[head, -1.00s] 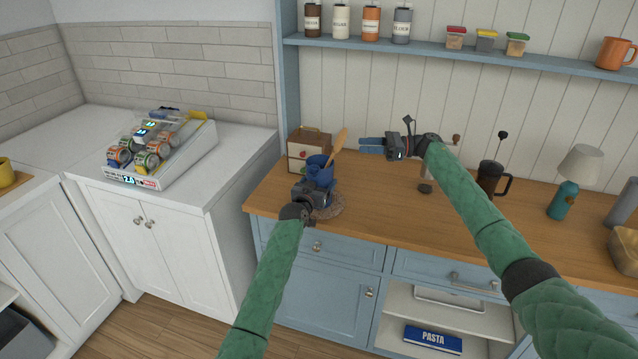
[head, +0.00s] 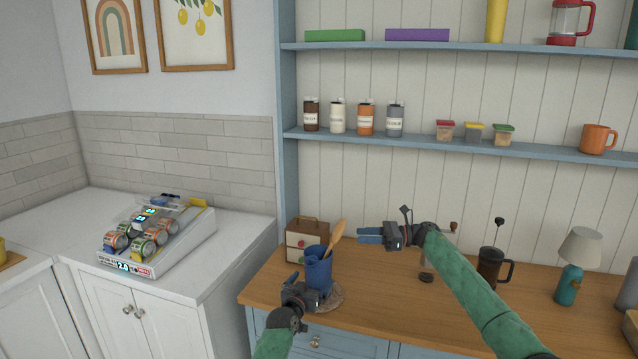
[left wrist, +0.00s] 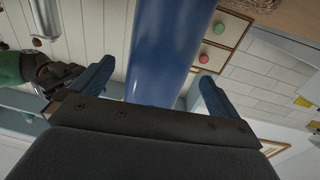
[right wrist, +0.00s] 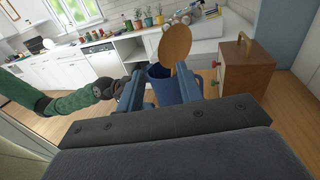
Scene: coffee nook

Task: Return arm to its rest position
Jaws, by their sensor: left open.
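A blue crock (head: 318,270) stands upright on a round woven mat (head: 330,299) on the wooden counter, with a wooden spoon (head: 338,236) leaning out of it. My left gripper (head: 298,290) is open at the crock's near left side. In the left wrist view, the crock (left wrist: 165,50) shows beyond and between the spread fingers; I cannot tell whether they touch it. My right gripper (head: 369,235) is raised above the counter, to the right of the crock. In the right wrist view its fingers are apart with a narrower gap, nothing held between them, and the crock (right wrist: 172,85) beyond.
A drawer box (head: 306,240) stands behind the crock. A grinder (head: 427,268), French press (head: 490,268) and lamp (head: 575,262) stand right of it. A shelf (head: 420,144) with jars runs above. A can rack (head: 155,235) sits on the white counter at left.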

